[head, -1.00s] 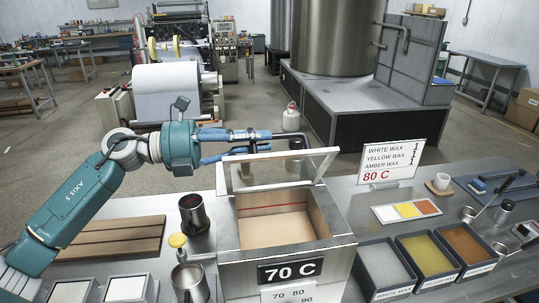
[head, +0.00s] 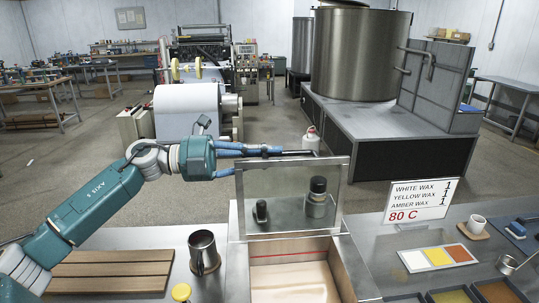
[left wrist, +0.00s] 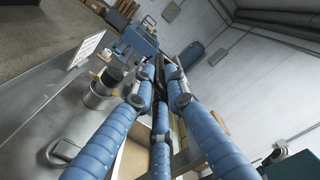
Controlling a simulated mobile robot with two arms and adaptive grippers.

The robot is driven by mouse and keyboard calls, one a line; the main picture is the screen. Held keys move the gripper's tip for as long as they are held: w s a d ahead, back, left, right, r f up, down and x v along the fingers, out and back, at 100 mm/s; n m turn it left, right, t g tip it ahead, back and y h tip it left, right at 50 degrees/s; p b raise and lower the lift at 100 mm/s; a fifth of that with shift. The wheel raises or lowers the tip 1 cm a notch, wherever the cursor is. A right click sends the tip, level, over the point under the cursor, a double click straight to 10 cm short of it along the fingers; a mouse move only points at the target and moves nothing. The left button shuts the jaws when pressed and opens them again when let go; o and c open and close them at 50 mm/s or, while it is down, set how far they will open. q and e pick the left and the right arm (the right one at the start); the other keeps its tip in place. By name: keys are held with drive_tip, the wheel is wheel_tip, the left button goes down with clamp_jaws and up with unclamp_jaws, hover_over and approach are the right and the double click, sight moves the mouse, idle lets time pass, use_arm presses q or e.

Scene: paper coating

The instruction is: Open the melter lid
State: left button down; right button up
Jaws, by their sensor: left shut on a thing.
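The melter (head: 361,270) is a metal box at the bottom centre of the head view, its tan inside exposed with a red line on the back wall. Its lid (head: 292,230), a metal frame with a clear pane, stands nearly upright at the back of the opening. My left gripper (head: 282,152) reaches in from the left at the lid's top edge and is shut on the lid. In the left wrist view its blue fingers (left wrist: 160,75) converge near the middle; the gripped part is mostly hidden. My right gripper is not in view.
A metal jug (head: 203,252) and wooden slats (head: 110,272) are to the left. Black-capped containers (head: 318,198) show through the pane. At the right are a sign reading 80 C (head: 417,202), a colour card (head: 437,258), a white cup (head: 476,224) and wax bins (head: 500,291).

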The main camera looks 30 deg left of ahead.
use_arm(q)
drive_tip(key=shift+a+r, duration=0.1)
drive_tip(key=shift+r, duration=0.25)
drive_tip(key=c, duration=1.8)
unclamp_jaws()
drive_tip(key=shift+f, duration=0.1)
drive_tip(key=shift+s, duration=0.1)
drive_tip(key=v, duration=1.2)
drive_tip(key=shift+f, duration=0.15)
